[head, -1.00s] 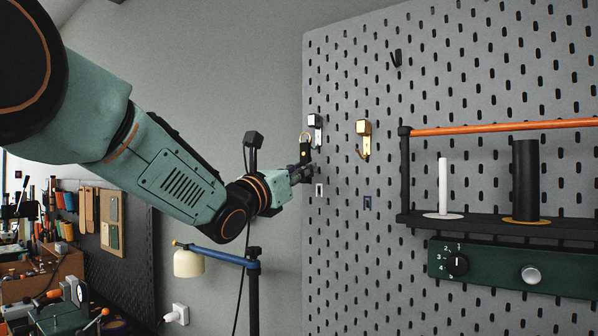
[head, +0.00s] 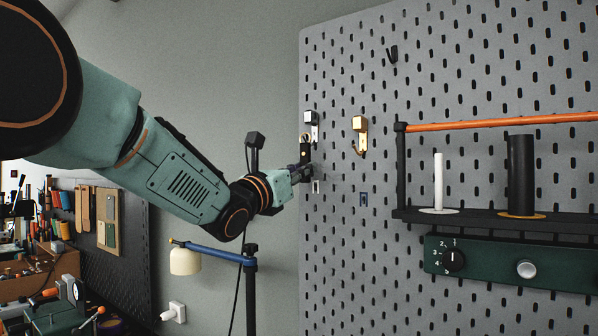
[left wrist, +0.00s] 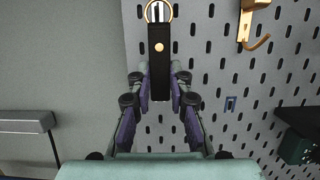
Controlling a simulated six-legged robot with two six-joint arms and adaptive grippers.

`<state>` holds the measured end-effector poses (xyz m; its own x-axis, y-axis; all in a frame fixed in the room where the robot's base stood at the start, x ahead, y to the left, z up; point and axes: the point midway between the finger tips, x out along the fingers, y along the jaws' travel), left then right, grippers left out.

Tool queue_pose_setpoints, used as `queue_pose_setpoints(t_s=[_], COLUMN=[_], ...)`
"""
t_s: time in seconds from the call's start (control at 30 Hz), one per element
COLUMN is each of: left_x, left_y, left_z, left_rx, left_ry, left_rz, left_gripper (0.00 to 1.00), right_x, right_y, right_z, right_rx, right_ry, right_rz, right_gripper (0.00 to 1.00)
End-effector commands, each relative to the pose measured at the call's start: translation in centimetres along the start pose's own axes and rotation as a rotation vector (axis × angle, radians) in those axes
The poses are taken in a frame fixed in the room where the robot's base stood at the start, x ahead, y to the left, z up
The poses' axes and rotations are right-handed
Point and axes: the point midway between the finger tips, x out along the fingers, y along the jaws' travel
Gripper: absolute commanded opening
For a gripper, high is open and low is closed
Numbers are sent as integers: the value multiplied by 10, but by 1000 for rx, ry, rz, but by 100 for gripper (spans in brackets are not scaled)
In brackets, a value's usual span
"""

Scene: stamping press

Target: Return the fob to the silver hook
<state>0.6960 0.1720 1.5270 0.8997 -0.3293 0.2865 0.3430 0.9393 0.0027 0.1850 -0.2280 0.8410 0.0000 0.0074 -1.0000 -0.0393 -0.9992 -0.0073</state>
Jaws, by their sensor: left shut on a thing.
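The fob is a black strap with a brass rivet and a brass ring at its top; it stands upright in the left wrist view (left wrist: 160,62). My left gripper (left wrist: 161,78) is shut on the strap, one finger on each side. In the head view the gripper (head: 304,170) is close to the pegboard, with the fob (head: 305,149) above its tips. The silver hook (head: 313,118) is on the pegboard just up and right of the ring. Part of it shows through the ring in the left wrist view (left wrist: 158,13). I cannot tell whether the ring is around the hook. My right gripper is not in view.
A gold hook (head: 360,126) is to the right of the silver one. A black hook (head: 393,54) is higher up. A shelf (head: 470,217) with an orange rail and a green control box (head: 490,262) is at the right. A lamp stand (head: 251,285) is below my arm.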

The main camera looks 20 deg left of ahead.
Motion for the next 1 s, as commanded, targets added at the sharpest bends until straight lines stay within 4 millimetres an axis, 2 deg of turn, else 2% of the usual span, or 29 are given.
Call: queue_pose_setpoints(t_s=[1.0], left_x=[10], left_y=[1], left_z=[-10], left_rx=[0], left_ry=[1], left_rz=[1], left_gripper=[0], right_x=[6], right_y=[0], right_z=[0], right_rx=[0], right_ry=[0], right_rz=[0], right_gripper=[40])
